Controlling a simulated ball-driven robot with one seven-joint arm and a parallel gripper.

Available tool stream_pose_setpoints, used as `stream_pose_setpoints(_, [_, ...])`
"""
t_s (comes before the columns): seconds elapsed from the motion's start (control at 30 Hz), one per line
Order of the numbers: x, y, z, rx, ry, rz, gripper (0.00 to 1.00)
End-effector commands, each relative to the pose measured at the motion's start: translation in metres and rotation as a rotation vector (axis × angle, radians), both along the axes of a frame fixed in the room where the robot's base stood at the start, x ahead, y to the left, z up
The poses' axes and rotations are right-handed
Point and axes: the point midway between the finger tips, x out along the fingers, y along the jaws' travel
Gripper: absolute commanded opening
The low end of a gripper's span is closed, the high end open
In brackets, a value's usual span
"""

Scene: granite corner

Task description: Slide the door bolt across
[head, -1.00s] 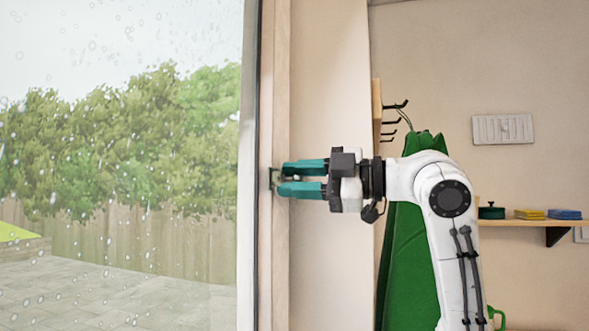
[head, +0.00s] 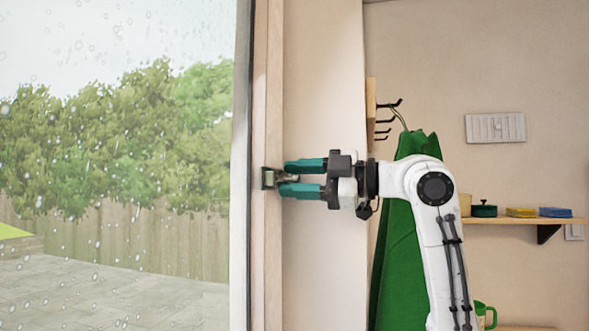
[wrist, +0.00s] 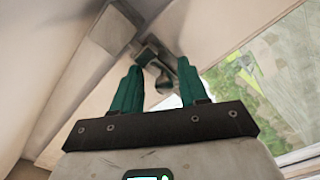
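A small metal door bolt (head: 269,178) is fixed on the pale wooden frame beside the glass door, at mid-height. A small part of it reaches right, toward my fingertips. My gripper (head: 287,178) points left at it, its two teal fingers apart, one above the other, just right of the bolt. In the wrist view, the dark round bolt knob (wrist: 163,82) shows in the gap between the fingertips. I see no finger closed on it. Whether a finger touches the knob I cannot tell.
The glass door (head: 120,150) with raindrops fills the left. Behind my arm hang a green apron (head: 396,262) and black hooks (head: 388,120). A shelf (head: 510,221) at right holds a dark green pot (head: 483,209) and sponges.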

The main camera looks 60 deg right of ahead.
Motion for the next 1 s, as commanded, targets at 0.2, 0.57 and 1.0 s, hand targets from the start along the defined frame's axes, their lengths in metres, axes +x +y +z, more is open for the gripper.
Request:
stream_pose_setpoints(0.2, [-0.005,-0.001,0.0,-0.002,0.0,0.001,0.43])
stream_pose_setpoints(0.57, [-0.064,-0.022,-0.001,-0.001,-0.002,-0.003,0.43])
stream_pose_setpoints(1.0, [-0.103,-0.035,0.0,-0.002,0.001,0.0,0.43])
